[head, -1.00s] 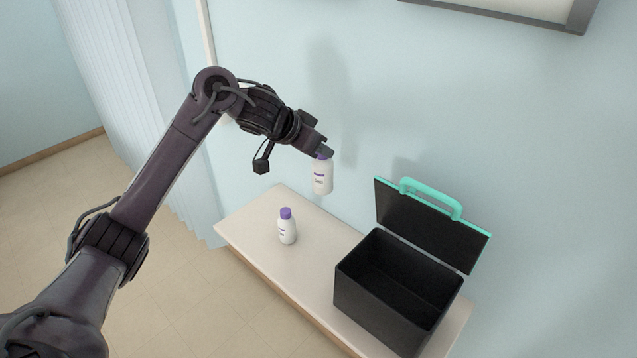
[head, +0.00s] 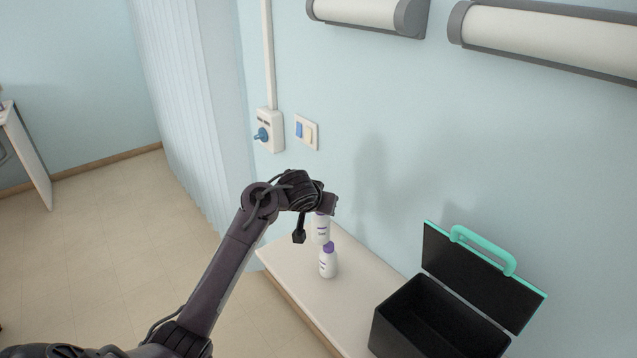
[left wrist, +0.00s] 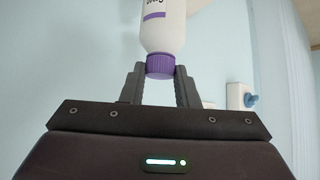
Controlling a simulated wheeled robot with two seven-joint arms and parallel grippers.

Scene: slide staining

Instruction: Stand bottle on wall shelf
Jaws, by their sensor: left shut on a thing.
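My left gripper (head: 327,207) is shut on the purple cap (left wrist: 160,66) of a white bottle (head: 320,230). The bottle hangs upright below the fingers; its white body (left wrist: 163,25) also shows in the left wrist view. A second white bottle (head: 328,264) with a purple cap stands upright on the cream shelf (head: 290,256) along the wall. In the head view the held bottle's lower end overlaps the standing bottle's cap. I cannot tell the gap between them or whether the held bottle is over the shelf. My right gripper is not in view.
An open black box (head: 440,318) with a raised lid and teal handle (head: 482,250) stands on the shelf's right part. Wall lamps (head: 368,12) hang above. Some shelf surface between bottle and box is free.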

